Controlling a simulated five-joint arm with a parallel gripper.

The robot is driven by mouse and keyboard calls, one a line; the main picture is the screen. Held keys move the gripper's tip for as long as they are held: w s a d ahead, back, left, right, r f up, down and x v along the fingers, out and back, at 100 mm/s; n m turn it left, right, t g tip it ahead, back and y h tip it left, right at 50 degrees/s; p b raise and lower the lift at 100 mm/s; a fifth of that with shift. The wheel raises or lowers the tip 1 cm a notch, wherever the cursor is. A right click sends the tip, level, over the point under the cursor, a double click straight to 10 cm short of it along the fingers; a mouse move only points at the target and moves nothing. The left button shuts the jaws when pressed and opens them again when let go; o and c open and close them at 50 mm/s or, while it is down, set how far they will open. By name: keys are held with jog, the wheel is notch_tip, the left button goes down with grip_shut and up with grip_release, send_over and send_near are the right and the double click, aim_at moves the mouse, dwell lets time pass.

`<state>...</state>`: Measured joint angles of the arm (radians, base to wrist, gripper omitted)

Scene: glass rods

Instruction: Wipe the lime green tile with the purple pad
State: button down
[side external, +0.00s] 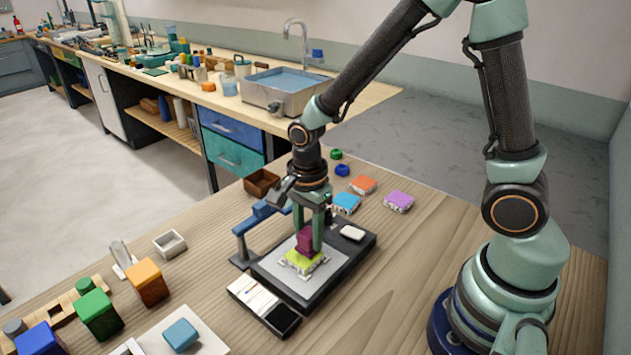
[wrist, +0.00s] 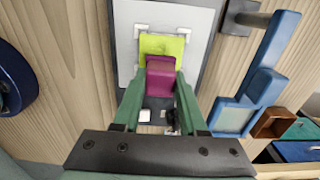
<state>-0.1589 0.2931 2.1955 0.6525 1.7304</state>
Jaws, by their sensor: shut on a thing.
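The lime green tile (side external: 303,262) lies on a light grey plate (side external: 333,271) set in a dark tray (side external: 367,243), with small white clips at its corners. The tile also shows in the wrist view (wrist: 177,43). My gripper (side external: 311,240) is shut on the purple pad (side external: 304,241) from above. In the wrist view the pad (wrist: 160,75) sits between my fingers and covers the near part of the tile. The pad is at or just above the tile; I cannot tell whether they touch. A white block (side external: 352,233) lies on the tray's far right part.
A blue stand (side external: 243,245) rises close left of the tray. Blue, orange and purple tiles (side external: 399,201) lie behind it. A brown box (side external: 262,183) stands at the back. Coloured blocks (side external: 147,281) stand front left.

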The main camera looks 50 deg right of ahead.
jog(key=shift+d, duration=0.9)
jog(key=a, duration=0.6)
jog(key=shift+a, duration=0.25)
notch_tip(320, 180, up, 8)
jog(key=shift+r, duration=0.1)
